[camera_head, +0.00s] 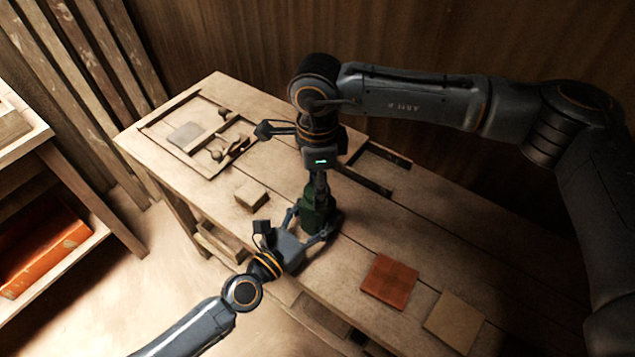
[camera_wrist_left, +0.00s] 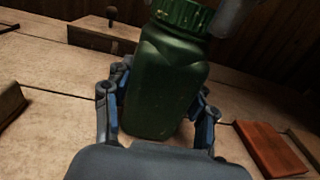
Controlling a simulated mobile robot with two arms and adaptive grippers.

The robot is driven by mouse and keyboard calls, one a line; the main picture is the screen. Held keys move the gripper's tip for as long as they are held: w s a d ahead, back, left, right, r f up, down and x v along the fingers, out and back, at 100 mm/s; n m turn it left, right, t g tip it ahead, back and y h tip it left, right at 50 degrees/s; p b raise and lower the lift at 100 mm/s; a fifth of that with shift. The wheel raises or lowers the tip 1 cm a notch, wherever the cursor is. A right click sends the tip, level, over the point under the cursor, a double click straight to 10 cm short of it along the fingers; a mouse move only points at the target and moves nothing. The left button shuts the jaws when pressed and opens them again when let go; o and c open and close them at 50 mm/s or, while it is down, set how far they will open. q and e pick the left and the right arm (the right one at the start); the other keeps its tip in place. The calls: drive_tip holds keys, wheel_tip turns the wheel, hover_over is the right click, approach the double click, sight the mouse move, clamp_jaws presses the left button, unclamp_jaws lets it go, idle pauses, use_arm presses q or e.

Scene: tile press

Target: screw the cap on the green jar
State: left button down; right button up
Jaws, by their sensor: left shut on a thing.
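The green jar (camera_head: 314,214) stands upright on the workbench. In the left wrist view the jar (camera_wrist_left: 165,85) fills the middle, with a ribbed green cap (camera_wrist_left: 185,14) at its mouth; whether the cap is fully seated I cannot tell. My left gripper (camera_head: 309,228) is shut on the jar's body, one finger on each side. My right gripper (camera_head: 320,185) points straight down over the jar's top. One of its grey fingers shows beside the cap in the left wrist view; its grip is mostly hidden.
A red tile (camera_head: 389,281) and a beige tile (camera_head: 454,320) lie to the right on the workbench (camera_head: 440,235). A small wooden block (camera_head: 251,195) lies left of the jar. A wooden frame with knobs (camera_head: 190,135) is at the far left. A shelf (camera_head: 40,150) stands apart at left.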

drive_tip(key=o, duration=1.3)
drive_tip(key=shift+o, duration=0.2)
drive_tip(key=shift+r, duration=0.15)
wheel_tip(320, 180, up, 12)
use_arm(q)
drive_tip(key=shift+c, duration=1.8)
unclamp_jaws()
